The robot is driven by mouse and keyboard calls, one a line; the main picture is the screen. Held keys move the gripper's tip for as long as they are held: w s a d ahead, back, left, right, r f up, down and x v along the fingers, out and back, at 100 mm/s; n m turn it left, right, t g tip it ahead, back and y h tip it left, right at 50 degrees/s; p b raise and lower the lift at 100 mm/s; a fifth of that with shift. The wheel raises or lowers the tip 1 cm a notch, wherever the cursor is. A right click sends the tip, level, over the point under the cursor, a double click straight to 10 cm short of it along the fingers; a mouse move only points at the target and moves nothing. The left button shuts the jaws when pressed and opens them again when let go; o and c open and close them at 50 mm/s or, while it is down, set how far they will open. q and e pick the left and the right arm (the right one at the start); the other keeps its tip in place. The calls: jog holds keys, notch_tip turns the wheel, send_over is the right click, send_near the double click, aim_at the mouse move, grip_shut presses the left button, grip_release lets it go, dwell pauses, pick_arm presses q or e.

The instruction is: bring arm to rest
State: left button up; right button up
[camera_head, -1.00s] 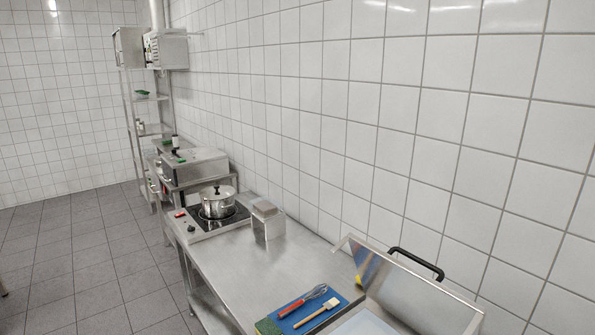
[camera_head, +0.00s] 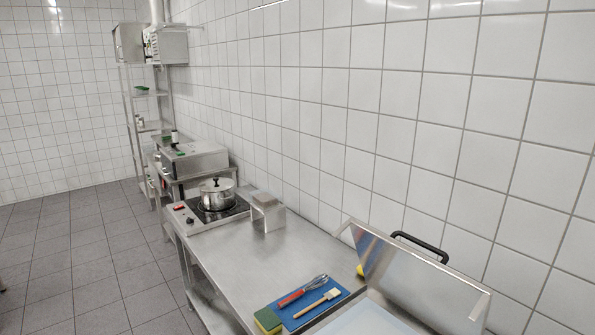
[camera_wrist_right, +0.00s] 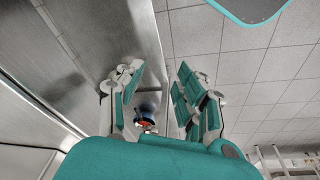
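Neither of my arms shows in the head view, and my left gripper is in no view. In the right wrist view my right gripper (camera_wrist_right: 158,88) has its two teal-padded fingers spread apart, with a gap between them. I see nothing held between the pads. A small dark, blue and orange item (camera_wrist_right: 146,117) shows in the gap, nearer the palm; I cannot tell what it is.
The steel counter (camera_head: 270,250) carries a lidded pot (camera_head: 217,194) on a hob, a small steel stand (camera_head: 268,215), a blue board (camera_head: 335,304) with whisk (camera_head: 303,290) and brush (camera_head: 318,303), a sponge (camera_head: 267,320) and a raised metal lid (camera_head: 420,280). Tiled floor (camera_head: 100,265) is clear at left.

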jog(key=s+d+f+b, duration=0.1)
jog(key=s+f+b, duration=0.1)
jog(key=s+f, duration=0.4)
jog(key=s+d+f+g+b, duration=0.1)
jog(key=s+f, duration=0.5)
jog(key=f, duration=0.7)
jog(key=s+d+f+b, duration=0.1)
jog(key=s+f+b, duration=0.2)
jog(key=s+f, duration=0.3)
notch_tip(320, 180, down, 5)
jog(key=shift+s+d+r+g+b, duration=0.15)
jog(key=shift+s+r+g+b, duration=0.05)
jog(key=shift+s+g+b, duration=0.15)
